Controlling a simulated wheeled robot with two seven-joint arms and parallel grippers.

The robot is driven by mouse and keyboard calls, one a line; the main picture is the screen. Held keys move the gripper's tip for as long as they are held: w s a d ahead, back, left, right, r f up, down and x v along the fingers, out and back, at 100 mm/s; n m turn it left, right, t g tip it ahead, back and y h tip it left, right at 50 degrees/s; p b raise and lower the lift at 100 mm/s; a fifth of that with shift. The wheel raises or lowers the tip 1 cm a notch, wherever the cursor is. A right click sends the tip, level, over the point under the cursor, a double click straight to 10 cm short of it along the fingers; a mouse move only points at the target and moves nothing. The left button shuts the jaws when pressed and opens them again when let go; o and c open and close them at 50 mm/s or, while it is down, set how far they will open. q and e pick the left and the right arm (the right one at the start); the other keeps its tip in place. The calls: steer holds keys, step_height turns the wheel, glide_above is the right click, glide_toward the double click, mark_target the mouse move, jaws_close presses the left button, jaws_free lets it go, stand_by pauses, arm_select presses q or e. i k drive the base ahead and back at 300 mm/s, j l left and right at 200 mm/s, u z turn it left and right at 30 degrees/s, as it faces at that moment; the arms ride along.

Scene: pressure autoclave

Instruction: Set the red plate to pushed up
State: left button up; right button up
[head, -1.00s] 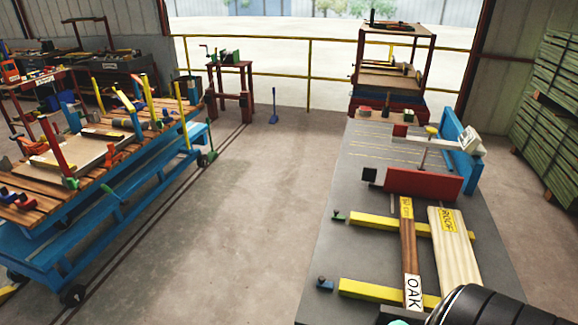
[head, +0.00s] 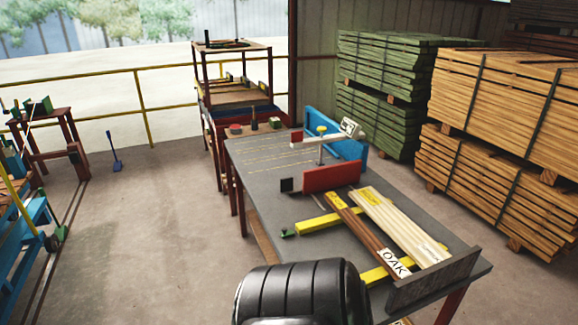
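The red plate (head: 331,177) stands upright on edge across the grey workbench (head: 262,185). A small black block (head: 287,185) is at its left end. A blue upright fence (head: 340,142) is behind it to the right. A white clamp-like device (head: 340,131) with a yellow knob and a thin vertical rod is between the plate and the fence. I cannot tell how the plate is joined to the bench. Neither gripper is in view. A black ribbed part of my own arm covers the bottom middle and the front-left edge of the bench.
An oak board (head: 362,232) and a pale board (head: 402,225) lie on yellow bars (head: 333,222) in front of the plate. A dark upright board (head: 435,281) stands at the bench's near right edge. Stacked timber (head: 495,100) stands at right.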

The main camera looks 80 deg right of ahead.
mark_target(318, 179)
steer(key=i+l+z, duration=0.2)
steer(key=z, duration=0.25)
steer(key=i+z, duration=0.85)
steer(key=i+j+z, duration=0.15)
steer(key=z, duration=0.3)
steer(key=i, duration=0.05)
